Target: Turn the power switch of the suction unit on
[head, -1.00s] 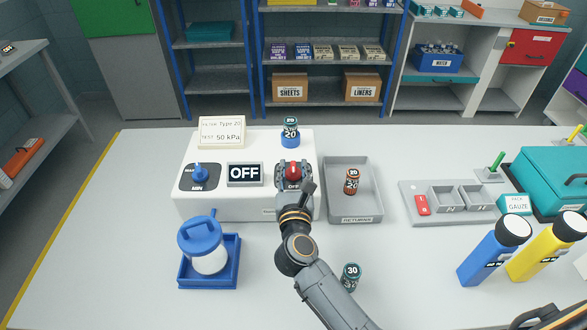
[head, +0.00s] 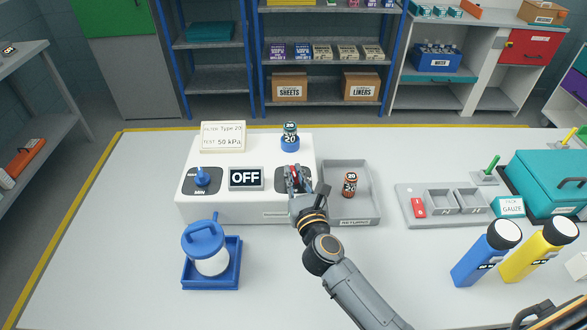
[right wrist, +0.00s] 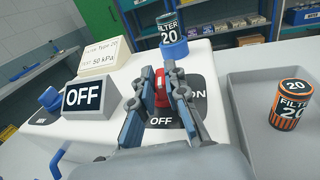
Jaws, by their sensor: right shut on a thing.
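The white suction unit (head: 245,208) stands on the table, and its display (head: 246,178) reads OFF. The red power switch (right wrist: 162,92) sits on a dark plate at the unit's right end, with OFF printed below it and ON to its right. My right gripper (right wrist: 168,78) is shut on the red switch, with one finger on each side. In the head view the right gripper (head: 294,178) hides most of the switch plate. The switch's exact angle is hard to tell. My left gripper is not in view.
A grey returns tray (head: 348,218) holding an orange filter (right wrist: 291,105) stands close right of the unit. A blue filter (head: 290,138) stands on the unit's back. A blue-lidded jar (head: 207,250) stands in front. Bare table lies at front left.

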